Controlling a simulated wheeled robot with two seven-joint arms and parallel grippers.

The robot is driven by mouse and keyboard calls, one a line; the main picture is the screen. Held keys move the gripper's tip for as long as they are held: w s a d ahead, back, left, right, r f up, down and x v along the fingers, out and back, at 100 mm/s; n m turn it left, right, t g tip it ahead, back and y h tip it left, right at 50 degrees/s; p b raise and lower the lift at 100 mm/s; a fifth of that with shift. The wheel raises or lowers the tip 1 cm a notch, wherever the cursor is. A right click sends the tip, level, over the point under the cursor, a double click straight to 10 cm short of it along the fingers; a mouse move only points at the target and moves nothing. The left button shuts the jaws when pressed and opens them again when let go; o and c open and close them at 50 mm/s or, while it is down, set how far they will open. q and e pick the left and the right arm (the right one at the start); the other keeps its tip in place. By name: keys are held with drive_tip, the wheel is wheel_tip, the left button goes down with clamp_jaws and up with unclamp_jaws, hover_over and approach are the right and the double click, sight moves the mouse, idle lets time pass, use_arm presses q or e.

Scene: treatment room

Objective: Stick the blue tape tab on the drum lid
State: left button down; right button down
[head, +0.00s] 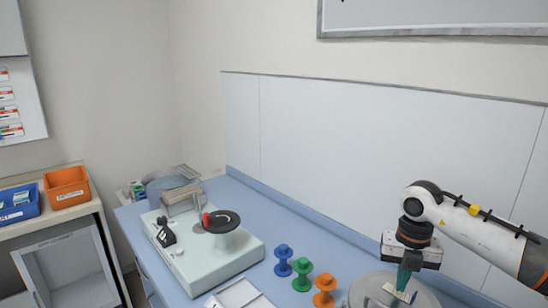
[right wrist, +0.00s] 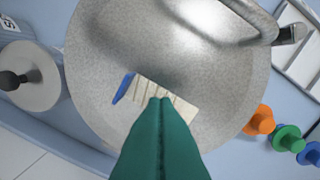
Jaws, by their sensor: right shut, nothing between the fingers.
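The drum lid (head: 364,288) is a round grey metal disc at the lower right of the head view, and it fills most of the right wrist view (right wrist: 190,60). A cream striped strip (right wrist: 181,104) lies on the lid, with the blue tape tab (right wrist: 123,88) at its left end. My right gripper (right wrist: 160,105) has green fingers, shut and empty, pointing down at the strip. The fingertips overlap the strip's near edge; I cannot tell whether they touch it. The right gripper (head: 404,280) also shows above the lid in the head view. My left gripper is not in view.
Blue (head: 283,262), green (head: 302,275) and orange (head: 325,291) spools stand left of the lid. A metal handle (right wrist: 262,28) rises at the lid's edge. A pale device (head: 205,258) with a black dish and a white tray (head: 238,294) are farther left.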

drive_tip(key=shift+r+p, duration=1.65)
drive_tip(key=shift+r, duration=1.3)
drive_tip(key=shift+f, duration=0.1)
